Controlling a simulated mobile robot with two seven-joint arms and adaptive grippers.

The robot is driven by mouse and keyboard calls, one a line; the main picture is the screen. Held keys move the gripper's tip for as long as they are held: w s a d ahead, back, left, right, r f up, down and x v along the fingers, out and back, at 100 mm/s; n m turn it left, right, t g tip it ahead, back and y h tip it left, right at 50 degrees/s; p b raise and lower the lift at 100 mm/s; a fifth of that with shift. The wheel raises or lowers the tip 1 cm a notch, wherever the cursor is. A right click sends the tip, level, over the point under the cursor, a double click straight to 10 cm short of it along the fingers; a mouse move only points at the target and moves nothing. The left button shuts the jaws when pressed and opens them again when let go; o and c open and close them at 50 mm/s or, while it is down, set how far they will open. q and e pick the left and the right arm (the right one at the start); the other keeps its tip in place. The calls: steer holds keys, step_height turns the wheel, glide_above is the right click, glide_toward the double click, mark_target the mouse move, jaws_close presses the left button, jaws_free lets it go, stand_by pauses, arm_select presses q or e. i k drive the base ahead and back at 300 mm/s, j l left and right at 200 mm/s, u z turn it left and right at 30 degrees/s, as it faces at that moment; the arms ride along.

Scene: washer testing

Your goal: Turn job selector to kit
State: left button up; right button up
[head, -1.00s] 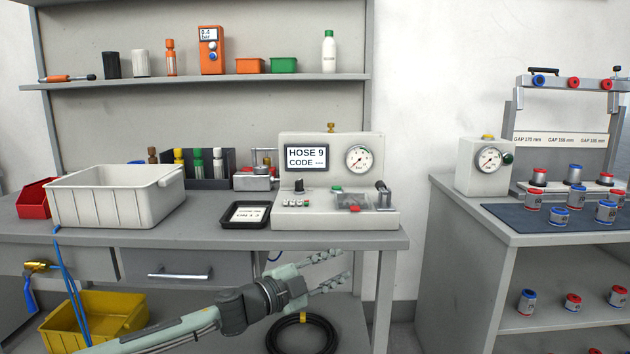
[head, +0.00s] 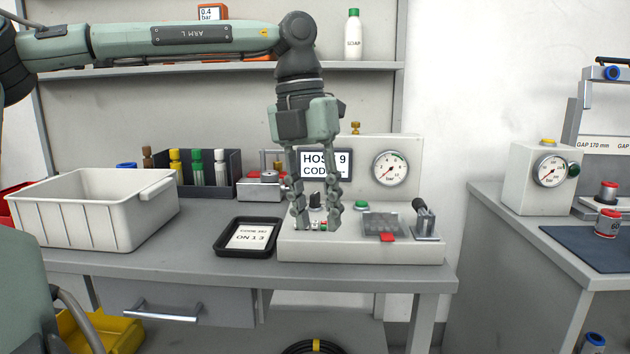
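The tester (head: 365,248) is a pale bench unit with a screen (head: 341,163) partly hidden by my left gripper; "HOS", "9" and "COD" can be read. A black knob (head: 315,200), which looks like the job selector, stands upright on its deck below the screen. My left gripper (head: 316,226) points down over the deck with its fingers apart, one on each side of the knob in this view. No firm contact can be made out. Small coloured parts show low between the fingertips. The knob's setting cannot be read. My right gripper is not in view.
A pressure gauge (head: 391,168), a green button (head: 362,204) and a lever (head: 424,215) are right of the gripper. A black tray (head: 227,248) with a label lies just left of the tester. A white bin (head: 75,220) stands further left.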

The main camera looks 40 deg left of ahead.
mark_target(315, 198)
steer(key=i+j, duration=0.65)
steer(key=j, duration=0.2)
